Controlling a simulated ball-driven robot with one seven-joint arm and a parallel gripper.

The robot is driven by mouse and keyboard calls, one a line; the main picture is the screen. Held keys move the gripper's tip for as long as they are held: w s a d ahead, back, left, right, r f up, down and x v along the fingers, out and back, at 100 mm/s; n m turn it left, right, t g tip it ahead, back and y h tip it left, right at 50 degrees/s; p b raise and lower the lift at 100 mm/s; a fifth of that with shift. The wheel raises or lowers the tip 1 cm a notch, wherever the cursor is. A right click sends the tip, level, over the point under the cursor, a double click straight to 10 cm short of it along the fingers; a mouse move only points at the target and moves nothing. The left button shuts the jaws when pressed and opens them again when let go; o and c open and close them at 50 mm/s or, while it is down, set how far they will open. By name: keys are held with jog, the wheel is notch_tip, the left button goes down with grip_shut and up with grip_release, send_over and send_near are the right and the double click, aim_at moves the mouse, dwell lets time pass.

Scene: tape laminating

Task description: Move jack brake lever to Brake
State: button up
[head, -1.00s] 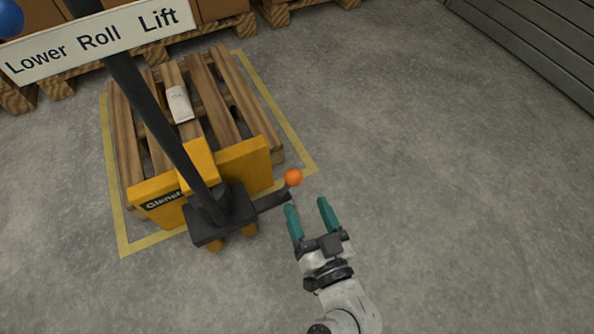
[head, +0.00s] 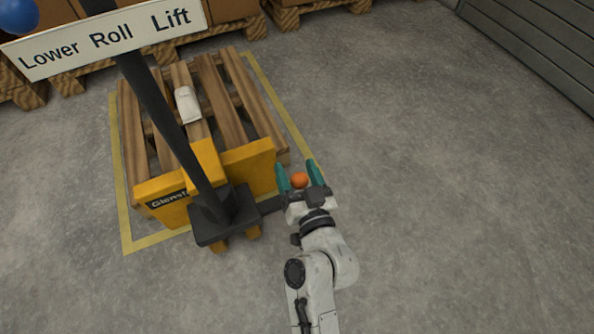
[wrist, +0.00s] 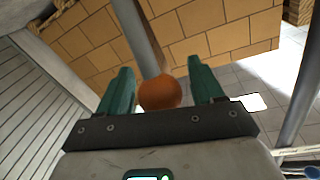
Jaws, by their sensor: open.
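The brake lever is a short dark bar (head: 271,204) at the right of the yellow pallet jack's (head: 247,167) black base, ending in an orange ball knob (head: 299,180). My gripper (head: 298,175) is open, with its green fingers on either side of the knob in the head view. In the wrist view the orange knob (wrist: 159,93) sits between the two open fingers, with a gap visible on the right side. Whether a finger touches it I cannot tell. Part of the lever near the knob is hidden by my gripper.
The jack's dark handle column (head: 165,115) rises to a sign (head: 105,40) reading Lower, Roll, Lift, with a blue ball (head: 18,15) at upper left. A wooden pallet (head: 228,95) lies behind, inside a yellow floor outline. The floor (head: 440,200) to the right is clear.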

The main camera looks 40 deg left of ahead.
grip_shut()
dwell(0.5)
jog(key=shift+a+r, duration=0.1)
